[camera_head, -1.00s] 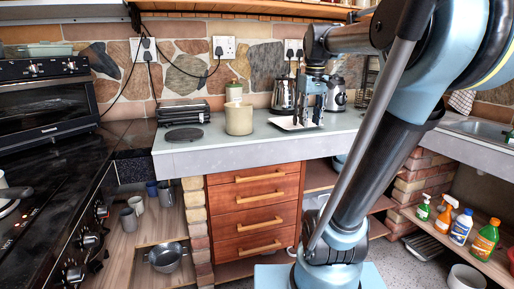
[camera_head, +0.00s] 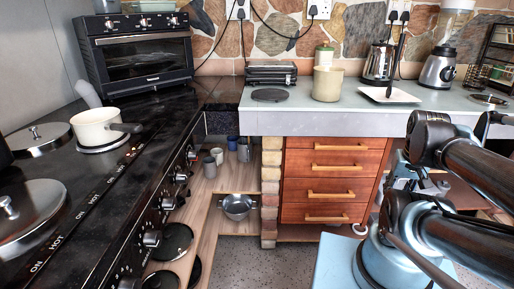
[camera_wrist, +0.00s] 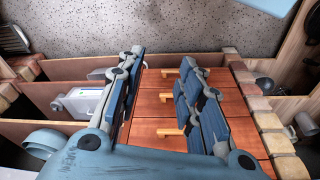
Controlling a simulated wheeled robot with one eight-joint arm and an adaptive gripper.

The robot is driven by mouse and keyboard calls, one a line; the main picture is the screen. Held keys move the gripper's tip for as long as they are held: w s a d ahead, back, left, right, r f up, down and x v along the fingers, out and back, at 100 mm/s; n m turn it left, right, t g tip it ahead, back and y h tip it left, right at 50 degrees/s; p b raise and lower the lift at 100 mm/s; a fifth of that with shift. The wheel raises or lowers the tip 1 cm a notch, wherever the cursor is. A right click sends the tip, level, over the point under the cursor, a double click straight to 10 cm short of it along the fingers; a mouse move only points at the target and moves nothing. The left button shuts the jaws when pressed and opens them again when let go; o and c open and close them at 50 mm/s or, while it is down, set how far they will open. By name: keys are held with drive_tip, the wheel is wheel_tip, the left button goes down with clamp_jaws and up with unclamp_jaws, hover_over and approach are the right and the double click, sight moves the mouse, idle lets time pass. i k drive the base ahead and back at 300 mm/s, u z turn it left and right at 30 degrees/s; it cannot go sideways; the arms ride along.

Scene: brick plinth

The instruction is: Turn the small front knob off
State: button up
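The black stove (camera_head: 95,190) runs along the left in the head view. Several knobs stand on its front panel, including a larger silver one (camera_head: 152,238) and smaller ones further back, such as this small knob (camera_head: 180,177). I cannot tell which is the small front knob, nor read any setting. My gripper (camera_wrist: 163,95) is open and empty in the wrist view, its two blue-grey fingers apart in front of the wooden drawers. In the head view my arm is folded at the lower right, far from the knobs. The wrist view shows no knob.
A white pan (camera_head: 97,126) and lidded pots sit on the stove top. The drawer unit (camera_head: 325,180) and counter (camera_head: 320,121) stand ahead. A grey colander (camera_head: 237,206) and cups lie on the low shelf. Speckled floor (camera_head: 225,262) is open between stove and my base.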

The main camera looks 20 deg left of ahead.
sight(182, 178)
drive_tip(key=u, duration=2.45)
drive_tip(key=k, duration=0.55)
drive_tip(key=u, duration=0.2)
drive_tip(key=i, duration=0.5)
drive_tip(key=z, duration=0.4)
